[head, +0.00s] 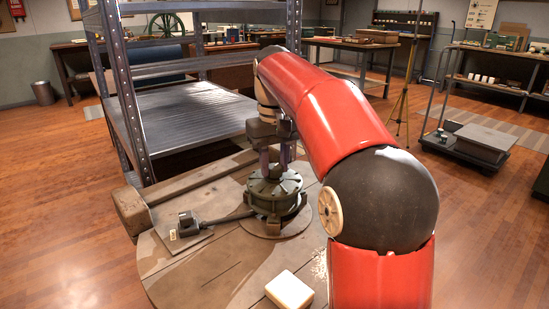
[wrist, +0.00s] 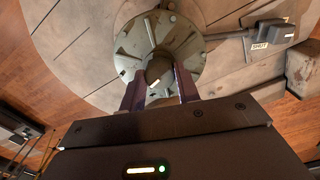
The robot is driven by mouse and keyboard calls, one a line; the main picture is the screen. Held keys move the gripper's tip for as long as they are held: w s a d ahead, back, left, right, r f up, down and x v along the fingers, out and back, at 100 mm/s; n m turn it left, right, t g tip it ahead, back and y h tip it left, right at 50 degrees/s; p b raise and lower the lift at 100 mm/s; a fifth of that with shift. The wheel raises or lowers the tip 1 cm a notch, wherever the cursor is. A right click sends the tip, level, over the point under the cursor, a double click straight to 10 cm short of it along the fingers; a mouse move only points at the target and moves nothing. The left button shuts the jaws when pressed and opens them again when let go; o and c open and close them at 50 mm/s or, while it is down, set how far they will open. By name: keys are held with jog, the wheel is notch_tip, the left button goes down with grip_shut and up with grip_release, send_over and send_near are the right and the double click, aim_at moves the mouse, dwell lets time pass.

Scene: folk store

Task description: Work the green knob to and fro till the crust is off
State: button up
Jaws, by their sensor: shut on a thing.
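The green knob (head: 272,190) is a grey-green round body with notches around its edge, standing on a round plate on the wooden tabletop. In the wrist view the green knob (wrist: 135,44) shows radial marks and a raised dark hub in the middle. My gripper (head: 276,168) points straight down over it. In the wrist view my gripper (wrist: 160,88) has a finger on each side of the hub and is shut on it. Small bright patches show on the knob's face; I cannot tell whether they are crust or glare.
A dark lever (head: 190,222) with a tag lies left of the knob; in the wrist view its tag reads SHUT (wrist: 260,45). A pale block (head: 289,290) and whitish crumbs (head: 321,264) lie at the table's front. A metal shelf (head: 175,110) stands close behind on the left.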

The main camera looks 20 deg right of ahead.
aim_at(275, 166)
jog(key=shift+m, duration=2)
jog(key=o, duration=1)
jog(key=shift+r, duration=3.95)
